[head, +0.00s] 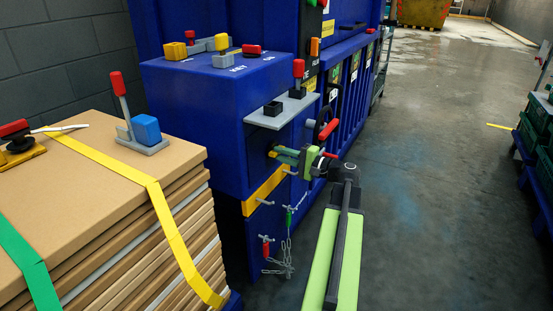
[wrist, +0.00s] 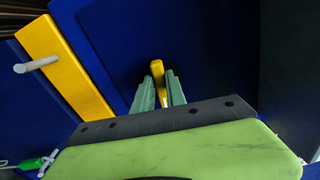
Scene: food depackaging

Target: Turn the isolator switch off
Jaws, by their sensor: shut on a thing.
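A yellow switch handle (wrist: 157,67) stands out from the blue cabinet face in the wrist view. It appears to be the isolator switch; any label is out of sight. My gripper (wrist: 160,77) has its two green fingers on either side of the handle and is shut on it. In the head view my gripper (head: 274,153) reaches the cabinet's right-hand face from the right. Only a small bit of yellow shows at its fingertips there, so the handle's exact angle is hard to tell.
The blue cabinet (head: 200,110) carries several levers and buttons on top, with a grey shelf (head: 283,112) jutting out above my gripper. A yellow bar (head: 264,190), pegs and a hanging chain (head: 284,255) are below. Strapped cardboard (head: 95,185) stands left; open floor (head: 430,160) lies right.

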